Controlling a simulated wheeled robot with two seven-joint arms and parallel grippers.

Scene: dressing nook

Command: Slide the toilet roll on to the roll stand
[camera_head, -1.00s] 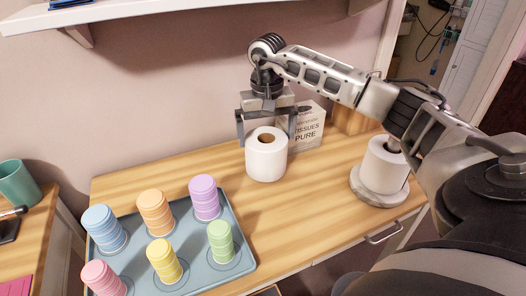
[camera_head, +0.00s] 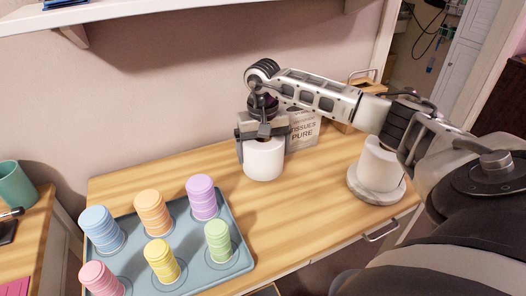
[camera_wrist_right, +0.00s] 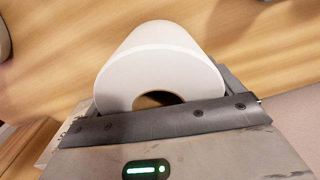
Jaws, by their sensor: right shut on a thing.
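A loose white toilet roll (camera_head: 263,162) stands upright on the wooden table top near the wall. My right gripper (camera_head: 262,140) comes down on it from above and is shut on its upper part. In the right wrist view the roll (camera_wrist_right: 165,55) lies between the fingers (camera_wrist_right: 165,122), with part of its core hole showing. The roll stand (camera_head: 375,192) has a round pale stone base near the table's right end. Another white roll (camera_head: 381,162) sits on it, partly hidden by my right arm, and the top of the post is hidden. My left gripper is not in view.
A tissue box (camera_head: 303,130) stands close behind the held roll, with a wooden box (camera_head: 350,122) to its right. A blue-grey tray (camera_head: 190,262) with several pastel ringed stacks fills the front left. The table between roll and stand is clear.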

